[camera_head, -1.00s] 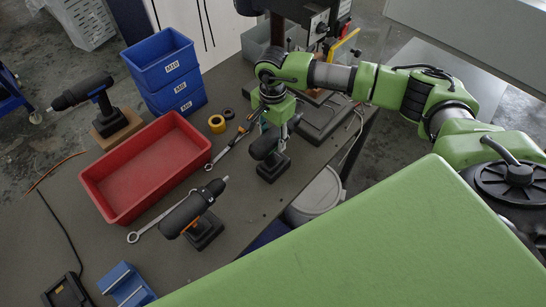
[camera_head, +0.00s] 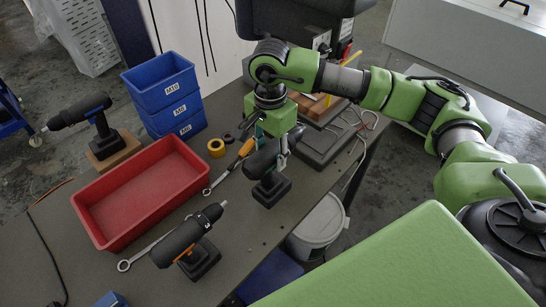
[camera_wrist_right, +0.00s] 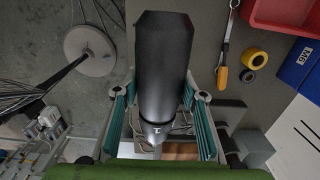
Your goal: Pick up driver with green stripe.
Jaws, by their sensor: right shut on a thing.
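My right gripper (camera_head: 276,143) is shut on a dark driver (camera_head: 271,188), with its fingers on either side of the body. The driver stands upright on its battery foot, at or just above the table; I cannot tell if it touches. In the right wrist view the driver's black body (camera_wrist_right: 163,62) fills the space between the fingers (camera_wrist_right: 160,108). A driver with orange marks (camera_head: 187,244) stands at the front. A driver with a blue mark (camera_head: 93,110) stands on a wooden block at the left. My left gripper is out of view.
A red tray (camera_head: 203,187) lies left of the held driver. Blue bins (camera_head: 160,75) are stacked behind it. A yellow tape roll (camera_head: 216,148), an orange-handled tool (camera_head: 246,147) and a wrench (camera_head: 125,265) lie nearby. A dark base plate (camera_head: 325,145) is behind right; a bucket (camera_head: 320,225) stands below the table edge.

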